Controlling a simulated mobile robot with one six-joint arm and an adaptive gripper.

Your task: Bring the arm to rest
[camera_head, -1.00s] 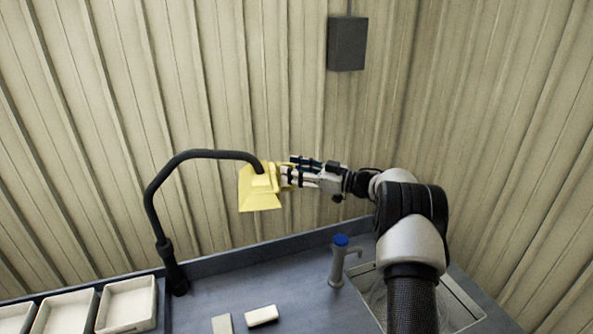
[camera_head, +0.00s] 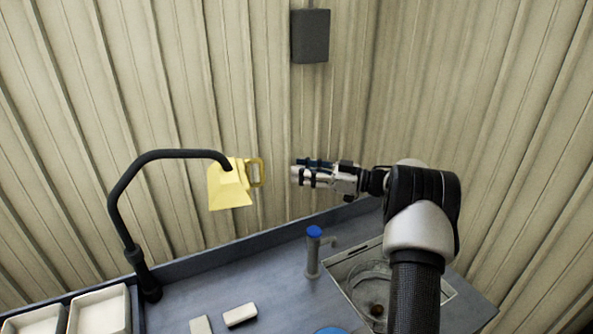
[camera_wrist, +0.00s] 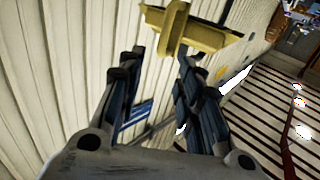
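My gripper (camera_head: 298,173) is held in the air above the bench, to the right of the yellow lamp head. In the wrist view its two fingers (camera_wrist: 160,75) stand apart with nothing between them. The yellow lamp head (camera_head: 230,187) with its handle (camera_head: 257,172) hangs on a black bent arm (camera_head: 122,190). A gap shows between the handle and my fingertips. In the wrist view the yellow handle (camera_wrist: 173,28) lies just beyond the fingertips.
A tap with a blue top (camera_head: 313,252) stands by a sink (camera_head: 345,262) below my arm. White trays (camera_head: 100,310) are at lower left, and a pale block (camera_head: 240,315) lies on the bench (camera_head: 210,290). A dark box (camera_head: 310,36) hangs on the ribbed wall.

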